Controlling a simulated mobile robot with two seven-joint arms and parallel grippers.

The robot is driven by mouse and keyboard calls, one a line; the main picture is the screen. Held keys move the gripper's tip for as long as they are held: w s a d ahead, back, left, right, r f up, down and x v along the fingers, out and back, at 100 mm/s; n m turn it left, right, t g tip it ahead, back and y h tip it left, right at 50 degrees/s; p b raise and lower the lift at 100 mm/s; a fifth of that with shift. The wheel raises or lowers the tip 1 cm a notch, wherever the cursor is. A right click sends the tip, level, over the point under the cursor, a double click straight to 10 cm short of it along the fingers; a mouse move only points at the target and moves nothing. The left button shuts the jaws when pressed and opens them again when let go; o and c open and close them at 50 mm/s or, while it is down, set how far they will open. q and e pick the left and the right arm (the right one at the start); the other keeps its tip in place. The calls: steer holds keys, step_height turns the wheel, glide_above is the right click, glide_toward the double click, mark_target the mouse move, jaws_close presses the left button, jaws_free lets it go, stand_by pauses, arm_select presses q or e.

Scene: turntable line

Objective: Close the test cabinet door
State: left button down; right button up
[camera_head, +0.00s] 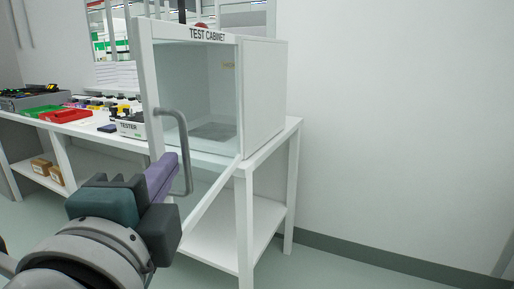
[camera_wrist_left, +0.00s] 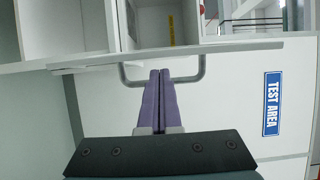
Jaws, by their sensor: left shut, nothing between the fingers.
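The white test cabinet (camera_head: 262,95) stands on the end of a white bench, and its inside is visible. Its door (camera_head: 150,85) is open, swung out towards me and seen nearly edge-on; it also shows in the left wrist view (camera_wrist_left: 240,48). A grey bar handle (camera_head: 186,150) is on the door, and it also shows in the left wrist view (camera_wrist_left: 204,72). My left gripper (camera_head: 172,158) is shut and empty, with its purple fingers at the handle. In the left wrist view its fingertips (camera_wrist_left: 160,72) lie between the handle's two ends; I cannot tell whether they touch. My right gripper is out of view.
A tester box (camera_head: 131,128), a red tray (camera_head: 66,115) and a green tray (camera_head: 40,110) are on the bench (camera_head: 95,131) at the left. Small brown boxes (camera_head: 41,166) sit on its lower shelf. The floor at the right, by the bare wall, is clear.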

mark_target(178, 191)
arm_select(q)
steer(key=shift+w+a, duration=0.2)
steer(key=shift+w, duration=1.65)
